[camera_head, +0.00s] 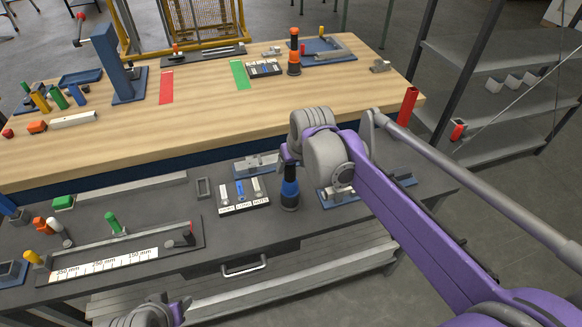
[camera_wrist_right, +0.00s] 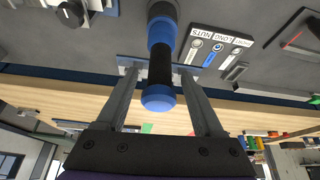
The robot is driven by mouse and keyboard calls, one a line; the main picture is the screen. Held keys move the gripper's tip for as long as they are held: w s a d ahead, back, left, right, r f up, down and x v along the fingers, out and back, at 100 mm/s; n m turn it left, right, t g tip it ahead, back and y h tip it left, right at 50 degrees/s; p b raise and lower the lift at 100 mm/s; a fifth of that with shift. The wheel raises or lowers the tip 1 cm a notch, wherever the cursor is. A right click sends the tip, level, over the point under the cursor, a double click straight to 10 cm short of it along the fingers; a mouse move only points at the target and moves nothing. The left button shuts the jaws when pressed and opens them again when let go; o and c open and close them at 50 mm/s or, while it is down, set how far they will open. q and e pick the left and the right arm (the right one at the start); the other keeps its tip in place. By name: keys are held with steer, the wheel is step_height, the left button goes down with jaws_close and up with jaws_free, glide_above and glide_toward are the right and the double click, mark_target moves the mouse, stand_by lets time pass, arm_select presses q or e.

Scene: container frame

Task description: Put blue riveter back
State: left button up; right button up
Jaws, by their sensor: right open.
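The blue riveter (camera_head: 290,192), a black and blue cylinder, stands upright on the grey lower worktop. It also shows in the right wrist view (camera_wrist_right: 160,65). My right gripper (camera_head: 288,160) is over the riveter's top. In the wrist view its open fingers (camera_wrist_right: 161,80) lie on either side of the riveter, with visible gaps. The riveter's base is cut off at the wrist view's top edge. A grey and purple part of my left arm shows at the head view's bottom edge. The left gripper's fingers are not visible.
A labelled parts tray (camera_head: 243,197) sits left of the riveter, and a blue fixture (camera_head: 340,193) sits close on its right. The wooden tabletop (camera_head: 210,120) behind holds an orange riveter (camera_head: 294,52) and red and green strips. A ruler fixture (camera_head: 110,262) lies at left.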

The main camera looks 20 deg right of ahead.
steer(key=v, duration=1)
steer(key=s+d+f+m, duration=0.1)
steer(key=s+d+f, duration=0.1)
steer(key=s+f, duration=1.5)
steer(key=s, duration=0.3)
steer(key=shift+f+t+h, duration=0.15)
steer(key=shift+t+h, duration=0.15)
steer(key=shift+s+d, duration=0.1)
